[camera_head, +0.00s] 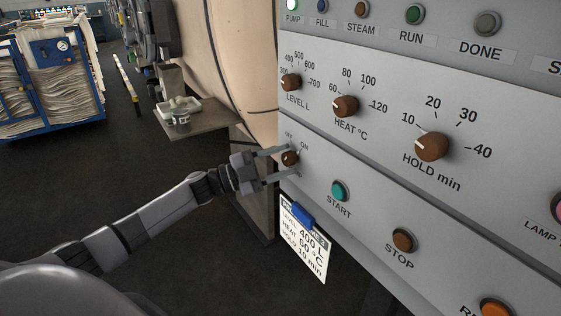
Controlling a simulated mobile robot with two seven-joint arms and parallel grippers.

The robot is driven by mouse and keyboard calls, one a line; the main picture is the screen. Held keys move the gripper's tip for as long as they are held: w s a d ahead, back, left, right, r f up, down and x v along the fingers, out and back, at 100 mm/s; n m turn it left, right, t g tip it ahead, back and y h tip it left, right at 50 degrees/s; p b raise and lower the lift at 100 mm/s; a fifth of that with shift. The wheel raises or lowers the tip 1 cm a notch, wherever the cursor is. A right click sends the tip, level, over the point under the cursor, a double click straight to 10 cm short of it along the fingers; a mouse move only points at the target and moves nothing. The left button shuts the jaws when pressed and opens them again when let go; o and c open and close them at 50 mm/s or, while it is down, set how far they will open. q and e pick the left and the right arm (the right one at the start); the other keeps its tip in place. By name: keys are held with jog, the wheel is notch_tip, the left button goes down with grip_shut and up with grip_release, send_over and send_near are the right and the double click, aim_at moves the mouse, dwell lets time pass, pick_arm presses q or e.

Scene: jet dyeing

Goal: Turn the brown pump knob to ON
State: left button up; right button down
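The brown pump knob (290,158) sits at the left edge of the grey control panel (375,180), below the LEVEL knob. The labels OFF and ON are printed above it, ON to the right. Its pointer direction is too small to tell. My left gripper (292,160) reaches in from the left with its fingers apart, one above and one below the knob. I cannot tell whether either finger touches it. The PUMP lamp (292,4) at the panel's top left glows bright. My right gripper is not in view.
The START button (340,190) and STOP button (404,240) are right of the knob. A clipped recipe card (303,240) hangs below. The LEVEL (291,82), HEAT (345,106) and HOLD (431,146) knobs are above. A small shelf (205,122) stands behind my arm.

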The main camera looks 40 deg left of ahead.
pick_arm(q)
jog(key=shift+o, duration=0.2)
jog(key=v, duration=0.7)
jog(key=shift+b, duration=0.35)
jog(key=shift+s, duration=0.1)
